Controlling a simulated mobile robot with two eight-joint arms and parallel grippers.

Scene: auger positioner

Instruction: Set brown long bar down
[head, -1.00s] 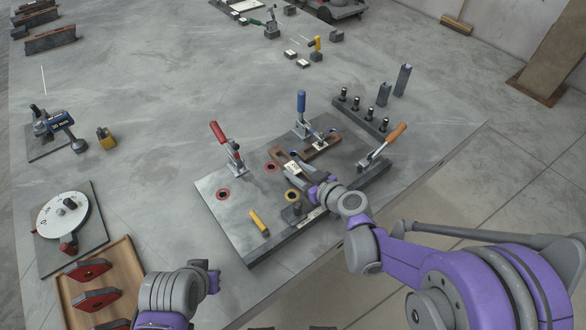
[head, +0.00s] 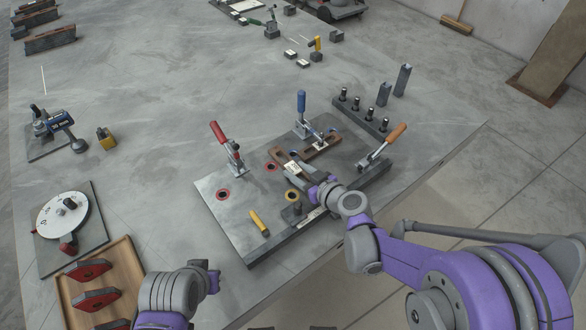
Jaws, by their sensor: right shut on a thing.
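The brown long bar (head: 279,156) lies low over the grey fixture plate (head: 226,220), its far end showing past my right gripper (head: 296,172). That gripper is shut on it, and the fingers and wrist hide the near part. I cannot tell whether the bar touches the plate. A second brown piece (head: 325,149) lies beside it under the blue-handled clamp (head: 301,108). My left gripper (head: 213,279) is off the plate at the bottom left, away from the bar; its jaw opening is unclear.
A red-handled clamp (head: 220,138) and an orange-handled clamp (head: 389,139) stand on the plate. A yellow block (head: 259,223) lies near its front. A rack of dark pegs (head: 363,120) is behind. A wooden tray (head: 128,262) with red parts is at left.

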